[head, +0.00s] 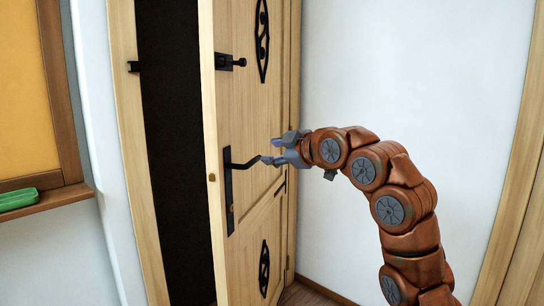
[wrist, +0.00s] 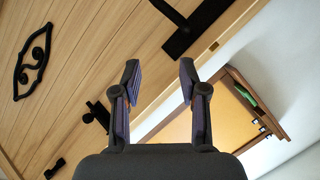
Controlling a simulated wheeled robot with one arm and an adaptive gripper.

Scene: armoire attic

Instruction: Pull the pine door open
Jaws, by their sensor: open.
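The pine door (head: 248,125) stands ajar, with a dark gap between its free edge and the frame on the left. Its black lever handle (head: 240,164) sits on a tall black plate near that edge. My gripper (head: 272,151) is open in front of the door, by the tip of the lever; contact cannot be told. In the wrist view my gripper (wrist: 159,75) has nothing between its fingers. There the handle (wrist: 188,33) lies above the fingertips, outside them, and the pine door (wrist: 90,50) fills the upper left.
A black bolt (head: 230,62) sits above the handle, and its catch (head: 133,67) is on the frame. A framed orange board (head: 25,90) with a green object (head: 18,199) on its ledge hangs at left. White wall (head: 410,60) is behind my arm.

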